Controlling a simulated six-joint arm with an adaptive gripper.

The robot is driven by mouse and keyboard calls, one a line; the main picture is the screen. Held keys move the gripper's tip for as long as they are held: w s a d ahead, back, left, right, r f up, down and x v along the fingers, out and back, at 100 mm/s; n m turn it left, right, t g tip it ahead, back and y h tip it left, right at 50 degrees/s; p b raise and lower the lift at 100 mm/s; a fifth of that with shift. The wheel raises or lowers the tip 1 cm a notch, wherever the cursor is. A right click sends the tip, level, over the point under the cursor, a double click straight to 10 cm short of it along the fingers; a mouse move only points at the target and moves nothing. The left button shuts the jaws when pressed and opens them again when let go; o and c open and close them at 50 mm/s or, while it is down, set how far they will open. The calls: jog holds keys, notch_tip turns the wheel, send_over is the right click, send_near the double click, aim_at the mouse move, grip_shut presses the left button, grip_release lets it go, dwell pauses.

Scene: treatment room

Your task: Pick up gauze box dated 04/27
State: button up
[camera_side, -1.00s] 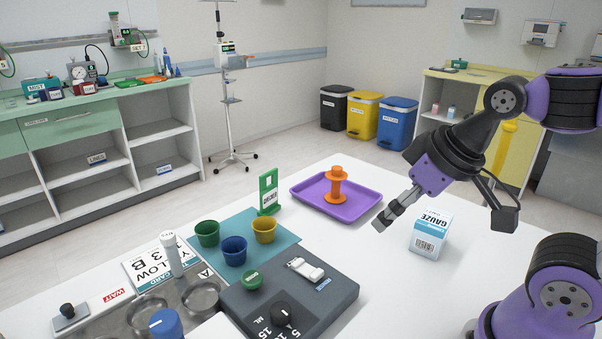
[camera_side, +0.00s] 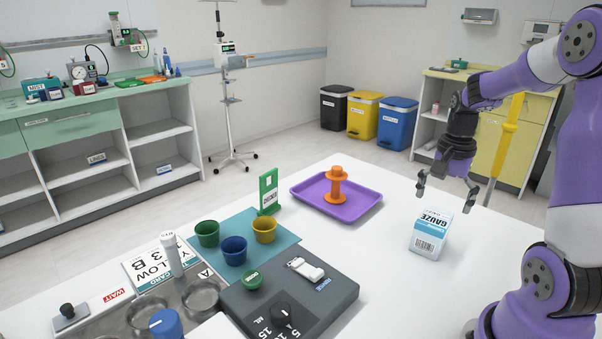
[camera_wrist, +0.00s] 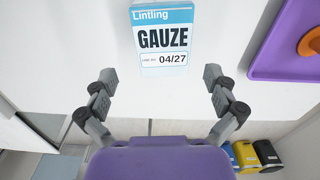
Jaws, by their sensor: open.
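The gauze box (camera_side: 431,233) is white and blue and stands on the right part of the white table. In the wrist view the gauze box (camera_wrist: 163,36) shows "Lintling", "GAUZE" and the date 04/27. My gripper (camera_side: 445,200) points down above the box in the side view, apart from it. In the wrist view my gripper (camera_wrist: 165,78) has its two fingers spread wide, with nothing between them. The box lies beyond the fingertips, near the top of that picture.
A purple tray (camera_side: 360,209) with an orange spool-like piece (camera_side: 336,186) lies left of the box. A grey scale-like device (camera_side: 330,300), coloured cups and a green stand (camera_side: 268,190) are farther left. The table around the box is clear.

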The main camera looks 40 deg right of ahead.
aim_at(438, 217)
notch_tip(438, 217, down, 3)
jog(key=shift+a+f, duration=0.1)
jog(key=shift+f, duration=0.05)
jog(key=f, duration=0.5)
jog(key=shift+w+a, duration=0.15)
jog(key=shift+a, duration=0.2)
jog(key=c, duration=1.1)
